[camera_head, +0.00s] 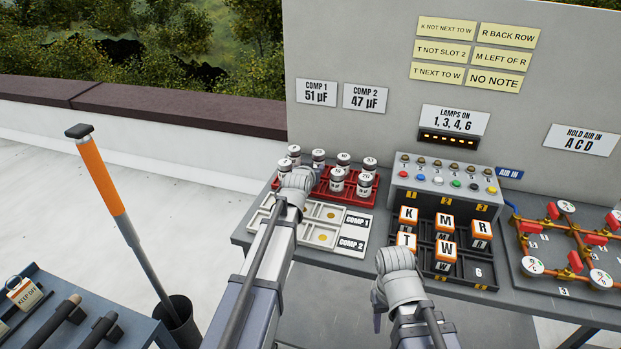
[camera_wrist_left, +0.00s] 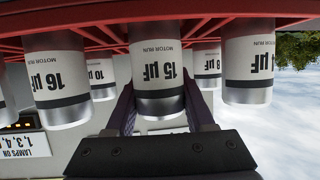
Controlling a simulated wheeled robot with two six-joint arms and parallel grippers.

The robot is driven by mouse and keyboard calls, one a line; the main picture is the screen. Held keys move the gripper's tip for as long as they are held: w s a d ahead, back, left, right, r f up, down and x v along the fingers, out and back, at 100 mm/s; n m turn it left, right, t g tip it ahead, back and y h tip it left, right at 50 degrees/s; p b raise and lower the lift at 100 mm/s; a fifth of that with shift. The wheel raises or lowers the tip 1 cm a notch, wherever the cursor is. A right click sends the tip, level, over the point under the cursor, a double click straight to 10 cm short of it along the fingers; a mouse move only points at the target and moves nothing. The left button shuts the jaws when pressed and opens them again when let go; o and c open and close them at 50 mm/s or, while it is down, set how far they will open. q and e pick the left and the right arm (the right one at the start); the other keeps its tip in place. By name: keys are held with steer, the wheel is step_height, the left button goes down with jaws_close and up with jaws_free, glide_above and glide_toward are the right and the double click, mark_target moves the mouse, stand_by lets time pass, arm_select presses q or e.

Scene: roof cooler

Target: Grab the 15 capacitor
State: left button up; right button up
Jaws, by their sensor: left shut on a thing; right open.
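The 15 µF capacitor (camera_wrist_left: 158,75) is a white can with a dark band and metal end, shown upside down in the left wrist view. It stands in the red rack (camera_wrist_left: 120,32), and my left gripper (camera_wrist_left: 158,115) is shut on it, one finger on each side. In the head view my left gripper (camera_head: 300,180) is at the front left of the red rack (camera_head: 349,194) and hides the gripped can. My right gripper (camera_head: 378,318) is open, pointing down in front of the lettered blocks, its fingers partly hidden.
Close neighbours are the 16 µF capacitor (camera_wrist_left: 58,80) and another can (camera_wrist_left: 248,60); 10 and 8 µF cans stand behind. A white tray (camera_head: 315,243) labelled COMP 1 and COMP 2 lies in front of the rack. A lamp box (camera_head: 440,182) and red-valved pipes (camera_head: 565,240) stand to the right.

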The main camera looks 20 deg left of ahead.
arm_select(q)
jaws_close()
